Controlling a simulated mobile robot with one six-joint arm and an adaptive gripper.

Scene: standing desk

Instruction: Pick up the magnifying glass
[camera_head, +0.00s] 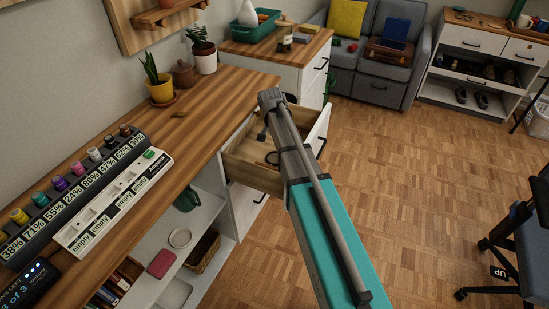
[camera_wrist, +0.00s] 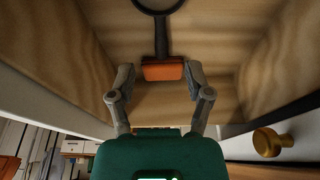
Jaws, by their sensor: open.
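The magnifying glass (camera_wrist: 162,38) lies in the open wooden drawer (camera_head: 258,179). In the wrist view its dark ring is cut off by the top edge, and its dark shaft leads down to an orange handle end. My gripper (camera_wrist: 159,73) is open and empty, with one finger on each side of the orange end and a visible gap at each side. I cannot tell how far the fingertips are above the drawer floor. In the head view my arm partly covers the drawer, and a small dark curved shape shows inside it.
Wooden drawer walls stand close on both sides of my gripper. A brass knob (camera_wrist: 272,142) shows at the right in the wrist view. Open parquet floor (camera_head: 400,210) lies to the right.

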